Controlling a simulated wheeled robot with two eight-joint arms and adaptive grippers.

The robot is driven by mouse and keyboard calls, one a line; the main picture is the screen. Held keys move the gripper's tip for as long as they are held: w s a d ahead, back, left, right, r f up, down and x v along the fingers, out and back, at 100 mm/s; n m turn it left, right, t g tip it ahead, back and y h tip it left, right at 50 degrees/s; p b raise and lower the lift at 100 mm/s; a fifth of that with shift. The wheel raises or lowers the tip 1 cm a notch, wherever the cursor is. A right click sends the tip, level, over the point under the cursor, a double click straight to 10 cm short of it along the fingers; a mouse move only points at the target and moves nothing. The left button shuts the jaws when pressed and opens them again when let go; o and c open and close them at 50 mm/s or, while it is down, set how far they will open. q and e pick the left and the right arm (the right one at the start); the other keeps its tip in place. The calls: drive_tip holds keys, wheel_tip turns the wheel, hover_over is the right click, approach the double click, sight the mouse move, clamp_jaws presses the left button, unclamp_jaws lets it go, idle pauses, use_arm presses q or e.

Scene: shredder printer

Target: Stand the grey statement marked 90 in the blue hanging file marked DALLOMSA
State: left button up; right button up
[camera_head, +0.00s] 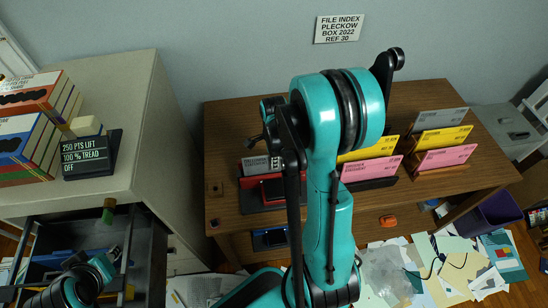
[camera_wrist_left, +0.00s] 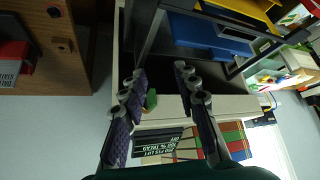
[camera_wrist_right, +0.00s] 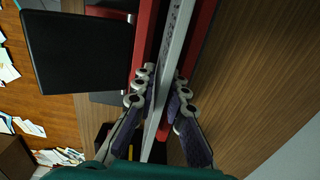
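A grey statement (camera_head: 254,166) stands in the red rack (camera_head: 275,189) at the left of the desk; its marking is too small to read. The right wrist view shows the statement (camera_wrist_right: 177,45) edge-on between the red walls. My right gripper (camera_wrist_right: 163,78) has its fingers on both sides of it and looks shut on it. No DALLOMSA label is readable. My left gripper (camera_wrist_left: 160,70) is open and empty near the drawer.
Further racks hold another grey statement (camera_head: 440,118), yellow ones (camera_head: 442,139) and pink ones (camera_head: 446,157). The cabinet top (camera_head: 120,80) bears books (camera_head: 35,115) and a black sign (camera_head: 88,155). Papers (camera_head: 450,265) litter the floor beside the desk (camera_head: 228,125).

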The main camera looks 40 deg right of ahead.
clamp_jaws()
drive_tip(key=shift+r, duration=0.1)
drive_tip(key=shift+r+p, duration=0.75)
drive_tip(key=shift+r, duration=0.15)
wheel_tip(320, 180, up, 11)
drive_tip(key=p, duration=0.8)
drive_tip(key=shift+f, duration=0.15)
drive_tip(key=shift+f, duration=0.1)
